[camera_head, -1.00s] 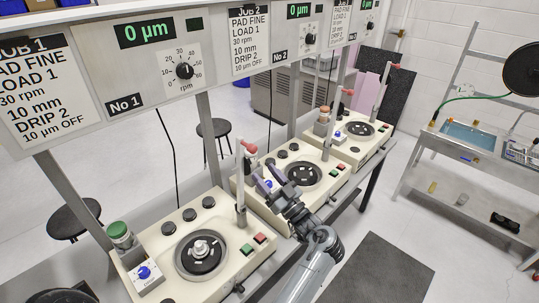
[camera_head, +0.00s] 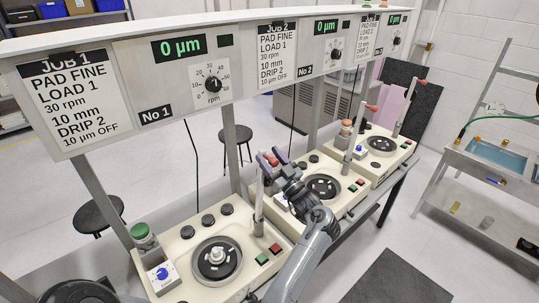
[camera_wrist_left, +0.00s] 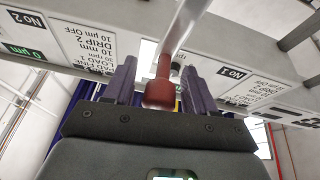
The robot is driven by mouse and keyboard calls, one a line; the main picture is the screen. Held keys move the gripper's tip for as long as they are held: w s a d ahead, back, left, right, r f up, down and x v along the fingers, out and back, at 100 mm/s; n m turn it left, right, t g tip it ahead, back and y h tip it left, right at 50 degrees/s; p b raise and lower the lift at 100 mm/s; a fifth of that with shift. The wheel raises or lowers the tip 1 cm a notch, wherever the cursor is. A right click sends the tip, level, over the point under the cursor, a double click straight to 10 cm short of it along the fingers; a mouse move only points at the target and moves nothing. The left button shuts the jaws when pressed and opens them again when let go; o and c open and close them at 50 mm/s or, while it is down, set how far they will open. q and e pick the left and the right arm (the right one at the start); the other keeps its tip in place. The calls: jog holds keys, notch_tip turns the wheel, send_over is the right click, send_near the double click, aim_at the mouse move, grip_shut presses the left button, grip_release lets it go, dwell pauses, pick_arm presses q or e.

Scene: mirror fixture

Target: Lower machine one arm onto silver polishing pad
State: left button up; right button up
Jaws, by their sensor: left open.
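Machine one (camera_head: 185,240) is the nearest cream unit, under the panel marked No 1. Its arm (camera_head: 258,205) is a grey lever standing upright, with a red knob at the top that shows in the left wrist view (camera_wrist_left: 160,92). The polishing pad (camera_head: 216,258) is a dark disc with a silver centre, lying flat on top of machine one; the raised arm is clear of it. My left gripper (camera_head: 274,159) is at the height of the red knob. Its purple fingers are open, one on each side of the knob. My right gripper is not in view.
A green-capped jar (camera_head: 143,236) and a blue-dial box (camera_head: 162,274) stand at machine one's left side. Several black knobs line its back edge. Machine two's disc (camera_head: 322,187) and its upright lever (camera_head: 358,135) are beyond my left arm. The sign panel (camera_head: 190,80) runs behind.

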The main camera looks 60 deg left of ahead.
pick_arm(q)
jog(key=shift+a, duration=0.25)
jog(key=shift+c, duration=0.5)
grip_shut()
